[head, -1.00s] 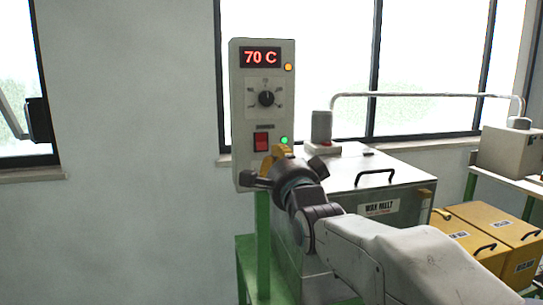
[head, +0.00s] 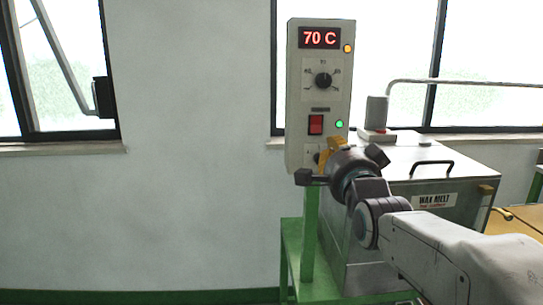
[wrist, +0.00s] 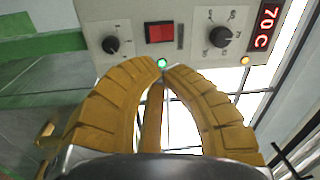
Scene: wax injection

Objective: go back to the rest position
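My gripper (head: 330,150) is at the lower part of the grey control panel in the head view, its yellow fingers partly hidden by my wrist. In the wrist view its yellow fingers (wrist: 162,68) curve together and their tips meet, with nothing seen between them. The control panel (head: 294,95) has a red display (head: 319,38) reading 70 C, a black dial (head: 323,80), a red switch (head: 316,124) and a lit green lamp (head: 339,124). In the wrist view the fingertips overlap the green lamp's lower edge; I cannot tell whether they touch the panel.
The wax melt tank (head: 440,165) with a black handle stands right of the panel, close to my arm. A green stand (head: 307,235) is below the panel. Yellow boxes (head: 520,222) are at far right.

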